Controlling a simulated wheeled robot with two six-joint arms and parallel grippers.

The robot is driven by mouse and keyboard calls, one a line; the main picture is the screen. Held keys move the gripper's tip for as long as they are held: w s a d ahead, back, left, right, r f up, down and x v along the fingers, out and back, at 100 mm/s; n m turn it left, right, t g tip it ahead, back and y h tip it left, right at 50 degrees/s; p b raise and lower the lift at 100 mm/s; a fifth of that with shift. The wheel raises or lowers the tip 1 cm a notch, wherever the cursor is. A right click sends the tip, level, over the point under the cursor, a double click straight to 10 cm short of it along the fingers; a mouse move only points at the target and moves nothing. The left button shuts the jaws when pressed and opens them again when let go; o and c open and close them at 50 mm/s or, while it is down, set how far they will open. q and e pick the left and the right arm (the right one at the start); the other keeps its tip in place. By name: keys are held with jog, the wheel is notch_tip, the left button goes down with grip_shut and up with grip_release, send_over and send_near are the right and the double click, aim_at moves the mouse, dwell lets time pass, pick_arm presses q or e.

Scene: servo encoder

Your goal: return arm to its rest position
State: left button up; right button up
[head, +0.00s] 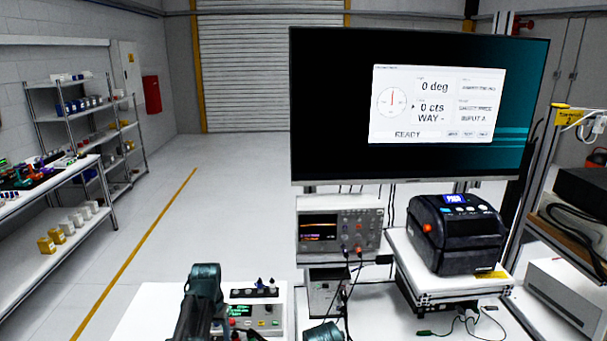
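A dark teal and black part of my arm (203,300) rises from the bottom edge, left of centre, in front of the control box. A second dark teal part (322,332), probably of my other arm, just enters at the bottom edge near the centre. No gripper fingers show on either, so I see neither gripper. The large monitor (330,110) shows a white window with a dial, "0 deg", "0 cts", "WAY -", "READY" and "INPUT A".
A control box (262,318) with a green display sits on the white bench (147,308), close to my arm. An oscilloscope (338,228) and a black label printer (457,232) stand to the right. Shelves (85,110) line the left wall. Open floor (225,215) lies beyond.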

pick_arm(q)
jog(key=s+d+f+m+b, duration=0.1)
jog(key=s+d+f+b, duration=0.1)
jog(key=s+d, duration=0.7)
jog(key=s+d+f+m+y+b, duration=0.1)
jog(key=s+d+f+m+b, duration=0.1)
jog(key=s+d, duration=0.7)
jog(key=shift+f+b, duration=0.75)
jog(key=shift+f, duration=0.15)
jog(key=shift+s, duration=0.1)
